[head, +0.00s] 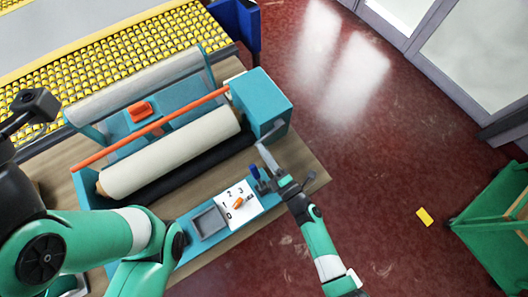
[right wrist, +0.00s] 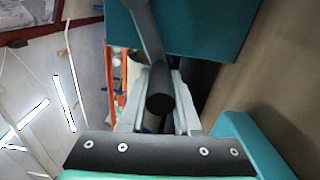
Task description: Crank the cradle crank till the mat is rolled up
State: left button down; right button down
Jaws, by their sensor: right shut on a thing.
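The teal cradle (head: 284,94) stands on a wooden board, with a cream roll (head: 170,155) lying across it, apparently the mat. The roll looks thick and wound; whether a loose end hangs out is hidden. The grey crank arm (head: 267,158) sticks out from the teal end box toward my right gripper (head: 276,181). In the right wrist view the crank arm (right wrist: 147,32) leads to a dark round handle (right wrist: 160,103), which sits between the two fingers of my right gripper (right wrist: 158,118). The fingers are shut on it.
A number panel (head: 250,209) with an orange pointer and a grey tray (head: 209,222) lie in front of the roll. An orange bar (head: 150,128) runs behind it. A green cart (head: 490,220) stands at the right. Red floor between is mostly clear, with a yellow block (head: 424,217).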

jog(key=shift+r, duration=0.6)
jog(key=c, duration=0.9)
grip_release()
jog(key=shift+o, duration=1.4)
jog(key=shift+w+d, duration=0.15)
jog(key=shift+d, duration=0.05)
jog(key=shift+f, duration=0.1)
jog(key=shift+a, duration=0.1)
jog(key=shift+s+d+p, duration=0.25)
jog(key=shift+s+p, duration=0.15)
jog(key=shift+s, duration=0.05)
jog(key=p+v, duration=0.3)
jog(key=v, duration=0.7)
jog(key=shift+s, duration=0.4)
